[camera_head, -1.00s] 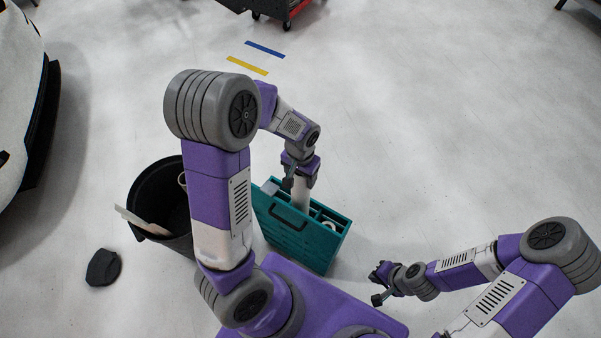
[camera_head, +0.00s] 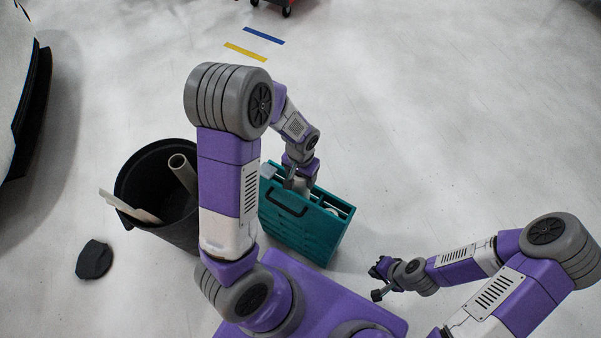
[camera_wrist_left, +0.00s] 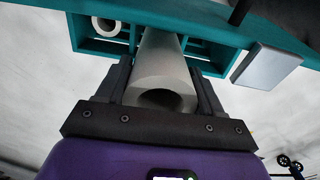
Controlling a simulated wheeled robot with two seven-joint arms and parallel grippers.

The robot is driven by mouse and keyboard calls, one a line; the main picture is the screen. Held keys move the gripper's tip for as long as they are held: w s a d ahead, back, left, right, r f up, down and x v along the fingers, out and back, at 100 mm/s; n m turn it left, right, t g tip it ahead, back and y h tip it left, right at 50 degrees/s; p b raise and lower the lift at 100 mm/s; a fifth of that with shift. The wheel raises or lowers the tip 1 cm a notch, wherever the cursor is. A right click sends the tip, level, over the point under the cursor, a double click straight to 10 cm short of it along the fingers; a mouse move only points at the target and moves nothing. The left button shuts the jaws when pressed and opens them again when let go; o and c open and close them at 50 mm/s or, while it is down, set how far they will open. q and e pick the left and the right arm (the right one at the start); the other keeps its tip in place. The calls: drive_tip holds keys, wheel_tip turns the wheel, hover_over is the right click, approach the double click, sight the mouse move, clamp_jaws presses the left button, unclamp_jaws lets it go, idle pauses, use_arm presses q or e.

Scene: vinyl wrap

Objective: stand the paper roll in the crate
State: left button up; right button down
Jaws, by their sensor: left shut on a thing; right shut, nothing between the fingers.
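A teal crate (camera_head: 303,238) with a handle slot and several compartments stands on the floor at the centre. My left gripper (camera_head: 299,186) is over the crate, pointing down. In the left wrist view my left gripper (camera_wrist_left: 163,90) is shut on a pale paper roll (camera_wrist_left: 167,68). The roll's near end is open towards the camera, and its far end reaches down into a compartment of the crate (camera_wrist_left: 215,25). Whether it touches the bottom is hidden. My right gripper (camera_head: 376,283) is shut and empty, right of the crate.
A black bin (camera_head: 150,170) stands left of the crate, holding a grey tube (camera_head: 183,172) and pale flat pieces. A dark cloth-like object (camera_head: 94,260) lies on the floor. A white roll (camera_wrist_left: 107,26) sits in another compartment; a grey block (camera_wrist_left: 266,66) is at the crate's edge.

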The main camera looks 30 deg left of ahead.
use_arm(q)
drive_tip(key=shift+f, duration=5.85)
drive_tip(key=o, duration=1.7)
drive_tip(key=shift+r, duration=0.1)
wheel_tip(320, 180, up, 7)
drive_tip(key=p, duration=0.3)
drive_tip(key=shift+r, duration=0.2)
